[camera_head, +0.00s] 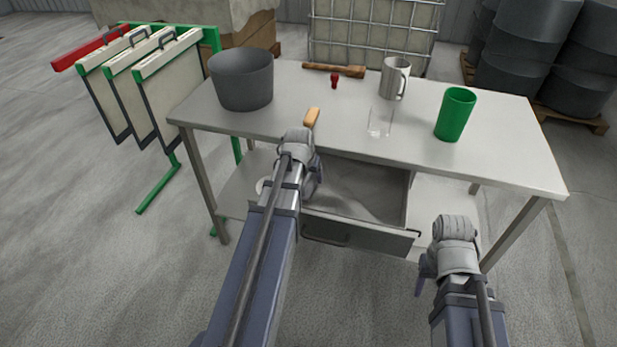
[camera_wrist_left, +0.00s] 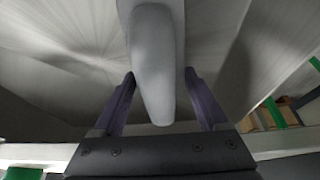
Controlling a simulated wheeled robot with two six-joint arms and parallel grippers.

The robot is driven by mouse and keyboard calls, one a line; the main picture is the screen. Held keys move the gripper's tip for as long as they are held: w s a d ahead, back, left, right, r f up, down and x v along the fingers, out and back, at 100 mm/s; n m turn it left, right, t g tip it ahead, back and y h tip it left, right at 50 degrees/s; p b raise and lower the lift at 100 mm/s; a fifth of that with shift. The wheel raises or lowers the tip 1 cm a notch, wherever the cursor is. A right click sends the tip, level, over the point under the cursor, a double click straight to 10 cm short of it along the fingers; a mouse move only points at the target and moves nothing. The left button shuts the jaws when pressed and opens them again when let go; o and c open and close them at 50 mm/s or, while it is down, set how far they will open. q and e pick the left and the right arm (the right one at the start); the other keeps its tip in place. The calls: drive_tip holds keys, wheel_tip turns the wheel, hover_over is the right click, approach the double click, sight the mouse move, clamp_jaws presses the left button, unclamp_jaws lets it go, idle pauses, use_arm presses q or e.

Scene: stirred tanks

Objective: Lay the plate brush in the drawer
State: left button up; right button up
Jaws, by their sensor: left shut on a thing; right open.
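The drawer (camera_head: 370,238) under the worktop is pulled open, and the part of its inside that shows looks bare. My left gripper (camera_head: 315,168) is at the worktop's front edge, above the drawer's left part. It is shut on a long grey tapered piece (camera_wrist_left: 153,65), seen between its fingers in the left wrist view; this looks like part of the plate brush. A tan wooden piece (camera_head: 312,117) shows just beyond this gripper in the head view and seems to belong to the brush. My right gripper (camera_head: 425,272) is open and empty, in front of the drawer's right end.
On the worktop (camera_head: 300,92) stand a grey bucket (camera_head: 242,82), a grey mug (camera_head: 394,78), a clear glass (camera_head: 380,122) and a green cup (camera_head: 455,115). Framed plates (camera_head: 150,90) hang at left.

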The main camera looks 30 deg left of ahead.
use_arm(q)
drive_tip(key=shift+f, duration=0.1)
drive_tip(key=shift+f, duration=0.15)
drive_tip(key=o, duration=1.5)
drive_tip(key=shift+o, duration=0.2)
drive_tip(key=shift+r, duration=0.2)
drive_tip(key=shift+r, duration=0.2)
drive_tip(key=p+v, duration=1.1)
drive_tip(key=v, duration=0.1)
drive_tip(key=shift+s+f, duration=0.15)
drive_tip(key=shift+d, duration=0.15)
